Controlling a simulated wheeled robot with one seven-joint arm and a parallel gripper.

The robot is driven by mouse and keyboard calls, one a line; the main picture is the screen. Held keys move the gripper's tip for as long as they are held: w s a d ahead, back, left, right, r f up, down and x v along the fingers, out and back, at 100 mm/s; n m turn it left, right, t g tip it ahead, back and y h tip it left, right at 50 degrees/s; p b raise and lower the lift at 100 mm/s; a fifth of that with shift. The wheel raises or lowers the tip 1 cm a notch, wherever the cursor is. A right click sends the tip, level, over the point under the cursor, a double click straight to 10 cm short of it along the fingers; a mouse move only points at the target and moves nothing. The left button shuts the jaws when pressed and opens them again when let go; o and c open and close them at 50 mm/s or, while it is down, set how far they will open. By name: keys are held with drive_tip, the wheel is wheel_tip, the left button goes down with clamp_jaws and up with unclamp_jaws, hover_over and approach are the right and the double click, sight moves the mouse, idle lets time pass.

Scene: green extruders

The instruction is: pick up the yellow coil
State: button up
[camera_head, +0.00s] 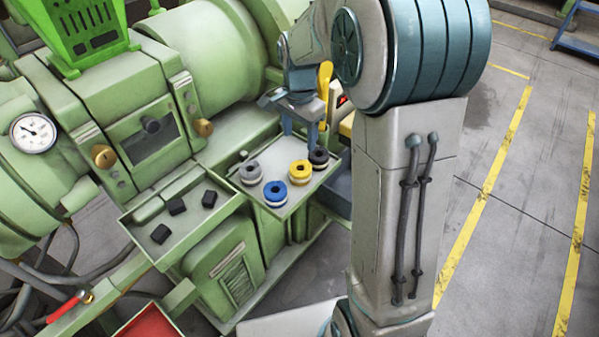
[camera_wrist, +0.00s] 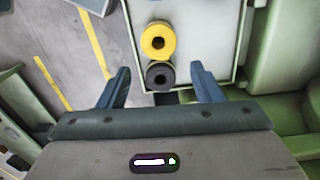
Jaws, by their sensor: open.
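The yellow coil (camera_head: 300,170) lies on a pale tray (camera_head: 286,216) on the green machine, between the blue coil (camera_head: 275,192) and the black coil (camera_head: 319,156). In the wrist view the yellow coil (camera_wrist: 158,42) is ahead of the fingertips, beyond the black coil (camera_wrist: 160,75). My gripper (camera_head: 300,130) is above the back of the tray with its fingers pointing down. It also shows in the wrist view (camera_wrist: 160,70), open and empty, with its fingers wide apart. Its exact height above the coils is hard to tell.
A grey coil (camera_head: 250,173) sits at the left of the same tray. A neighbouring tray (camera_head: 196,226) holds several black blocks. A yellow handle (camera_head: 325,80) stands close to my gripper. Open floor with yellow lines (camera_head: 485,190) is to the right.

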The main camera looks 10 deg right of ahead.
sight(300, 167)
wheel_tip(300, 167, down, 8)
drive_tip(key=shift+r, duration=0.1)
drive_tip(key=shift+d+f+p, duration=0.15)
drive_tip(key=shift+f+p, duration=0.7)
drive_tip(key=shift+f, duration=1.85)
drive_tip(key=c, duration=0.7)
